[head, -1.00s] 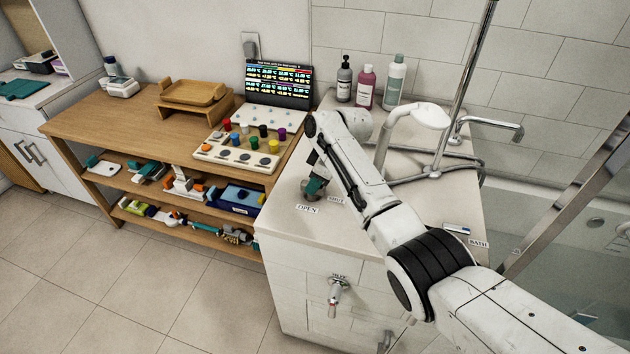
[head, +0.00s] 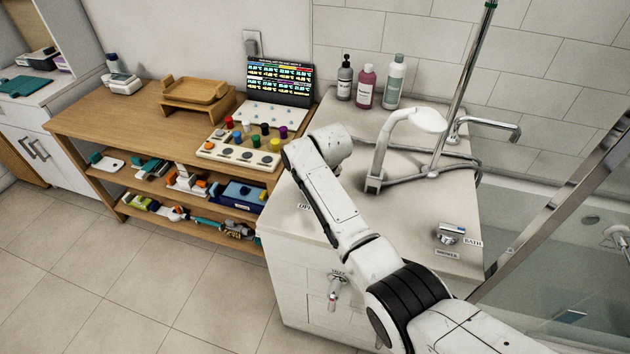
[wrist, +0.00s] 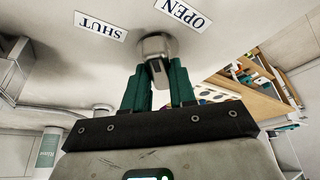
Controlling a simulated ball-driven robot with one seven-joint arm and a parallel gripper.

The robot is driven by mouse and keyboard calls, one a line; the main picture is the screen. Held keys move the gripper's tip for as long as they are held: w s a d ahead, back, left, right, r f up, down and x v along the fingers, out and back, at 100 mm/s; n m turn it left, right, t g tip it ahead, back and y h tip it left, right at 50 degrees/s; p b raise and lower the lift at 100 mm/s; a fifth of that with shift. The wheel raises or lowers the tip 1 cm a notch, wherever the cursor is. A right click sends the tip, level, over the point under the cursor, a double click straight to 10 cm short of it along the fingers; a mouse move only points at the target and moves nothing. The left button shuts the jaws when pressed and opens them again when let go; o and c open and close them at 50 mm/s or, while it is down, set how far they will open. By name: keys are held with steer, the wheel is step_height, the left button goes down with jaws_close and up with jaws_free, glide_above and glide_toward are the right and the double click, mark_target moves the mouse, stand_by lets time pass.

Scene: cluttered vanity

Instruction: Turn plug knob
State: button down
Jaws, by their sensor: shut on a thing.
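The plug knob (wrist: 155,47) is a small grey metal knob on the pale counter, in the wrist view. It stands between a SHUT label (wrist: 101,25) on the left and an OPEN label (wrist: 182,13) on the right. The labels look upside down there. My gripper (wrist: 158,70) has green fingers on both sides of the knob's narrow handle and is shut on it. In the head view my own arm hides the knob and gripper. Only a bit of the OPEN label (head: 303,206) shows beside the arm.
A faucet (head: 376,165) and bottles (head: 367,87) stand behind my arm on the counter. A lever by BATH and SHOWER labels (head: 450,234) is to the right. A wooden bench (head: 125,110) with a knob board (head: 236,152) is to the left.

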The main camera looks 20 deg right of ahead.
steer(key=m+h+b, duration=0.1)
steer(key=m, duration=0.3)
steer(key=shift+w+a+h+b, duration=0.1)
steer(key=shift+a+h+b, duration=0.1)
steer(key=shift+h+b, duration=0.2)
steer(key=shift+m+g+h+b, duration=0.5)
steer(key=shift+m+b, duration=0.6)
steer(key=shift+m, duration=1)
steer(key=shift+r, duration=0.1)
steer(key=c, duration=0.9)
jaws_free()
steer(key=v, duration=1)
steer(key=shift+a+r+b, duration=0.25)
steer(key=shift+r+b, duration=0.05)
steer(key=shift+b, duration=0.05)
